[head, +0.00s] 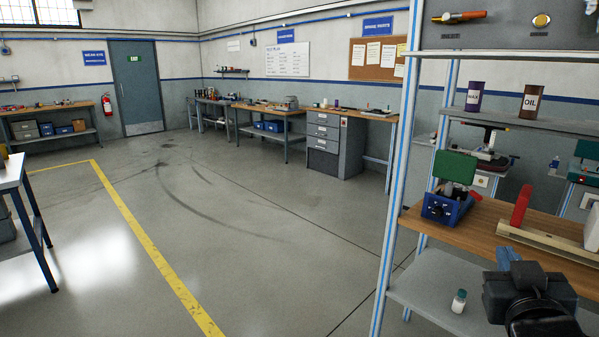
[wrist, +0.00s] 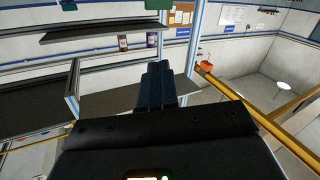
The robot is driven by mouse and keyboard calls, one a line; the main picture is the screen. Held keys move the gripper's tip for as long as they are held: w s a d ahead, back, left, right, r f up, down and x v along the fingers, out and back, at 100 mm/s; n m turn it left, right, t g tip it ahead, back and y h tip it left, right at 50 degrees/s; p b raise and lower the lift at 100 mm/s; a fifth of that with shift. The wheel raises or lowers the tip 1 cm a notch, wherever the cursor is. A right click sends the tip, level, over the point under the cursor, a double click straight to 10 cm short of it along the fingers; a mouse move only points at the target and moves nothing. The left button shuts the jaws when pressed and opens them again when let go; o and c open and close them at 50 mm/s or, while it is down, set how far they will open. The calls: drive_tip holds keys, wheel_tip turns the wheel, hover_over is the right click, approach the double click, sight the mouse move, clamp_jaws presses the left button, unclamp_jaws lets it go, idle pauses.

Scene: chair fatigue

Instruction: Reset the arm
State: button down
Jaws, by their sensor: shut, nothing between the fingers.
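My gripper (head: 508,256) shows at the lower right of the head view, at the end of my dark arm, in front of the shelf rack's wooden board. Its blue fingers point up and away. In the wrist view my gripper (wrist: 156,72) has its two fingers side by side, closed together with nothing between them. The rest of my arm is cut off by the bottom edge of the head view.
A blue-and-white rack (head: 391,190) stands at the right. Its wooden board (head: 455,224) holds a blue box (head: 447,207) with a green lid and a red-handled tool (head: 521,205). A small bottle (head: 459,301) stands on the lower shelf. The floor (head: 240,225) left of the rack is clear.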

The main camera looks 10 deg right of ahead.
drive_tip(key=s+a+f+n+y, duration=0.2)
drive_tip(key=s+a+f+y, duration=0.15)
drive_tip(key=s+f, duration=0.45)
drive_tip(key=s+a+f+n+y, duration=0.3)
drive_tip(key=s+a+f, duration=0.2)
drive_tip(key=s, duration=0.5)
drive_tip(key=s+a+m+y, duration=0.1)
drive_tip(key=s+a, duration=0.2)
drive_tip(key=s, duration=0.6)
drive_tip(key=s+a+g+y, duration=0.1)
drive_tip(key=s+a, duration=0.2)
drive_tip(key=s, duration=0.7)
drive_tip(key=shift+a+r+m, duration=0.2)
drive_tip(key=shift+r+m, duration=0.2)
drive_tip(key=shift+r, duration=0.05)
